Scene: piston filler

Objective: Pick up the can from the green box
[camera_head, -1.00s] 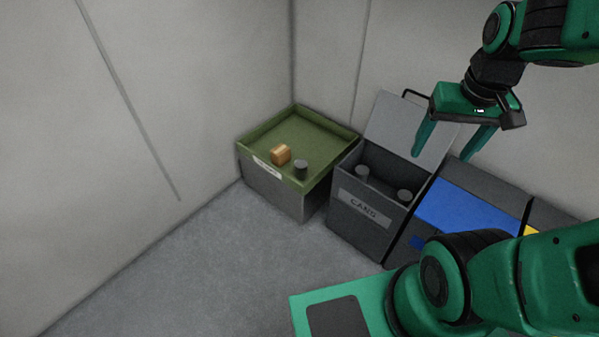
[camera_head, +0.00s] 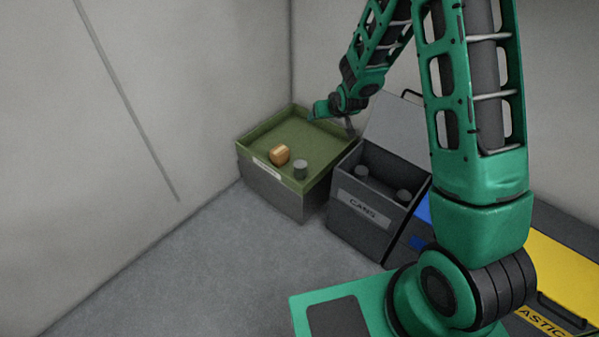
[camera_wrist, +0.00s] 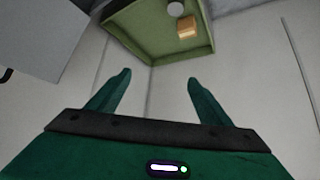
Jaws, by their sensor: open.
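A grey can (camera_head: 300,169) stands upright in the green box (camera_head: 243,147), near its front right corner. A tan-orange item (camera_head: 280,154) sits just left of it. My gripper (camera_head: 330,117) is over the back right part of the box in the head view, behind the can and apart from it. In the wrist view my gripper (camera_wrist: 158,78) has its two fingers spread with nothing between them. The green box (camera_wrist: 150,45) lies beyond the fingertips there, with the can (camera_wrist: 175,9) and the tan-orange item (camera_wrist: 188,27) at the top.
A dark bin labelled CANS (camera_head: 362,205), its lid raised, stands right of the green box and holds cans. Blue and yellow (camera_head: 570,265) bins stand further right. Walls close in behind and left of the box. The floor (camera_head: 200,270) in front is clear.

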